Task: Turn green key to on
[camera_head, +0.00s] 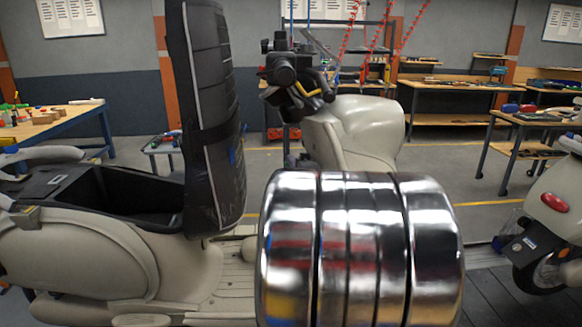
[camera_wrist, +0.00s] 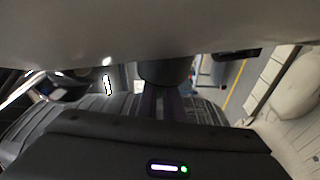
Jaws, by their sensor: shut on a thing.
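A cream scooter (camera_head: 365,125) stands in the middle of the head view, its dark handlebar area (camera_head: 285,75) at the top. My gripper (camera_wrist: 165,78) shows as a dark shape at the centre of the wrist view, up against a smooth cream surface (camera_wrist: 150,25) close to the camera. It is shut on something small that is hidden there. I cannot make out the green key in either view, nor which way it is turned. A small green light glows on a dark housing (camera_wrist: 165,145) low in the wrist view.
The scooter's black seat (camera_head: 212,110) stands raised above an open black storage bin (camera_head: 110,190). Another scooter (camera_head: 555,200) stands at the right edge. Workbenches (camera_head: 450,85) line the back, with free floor before them. A large chrome cylinder (camera_head: 360,250) blocks the lower middle.

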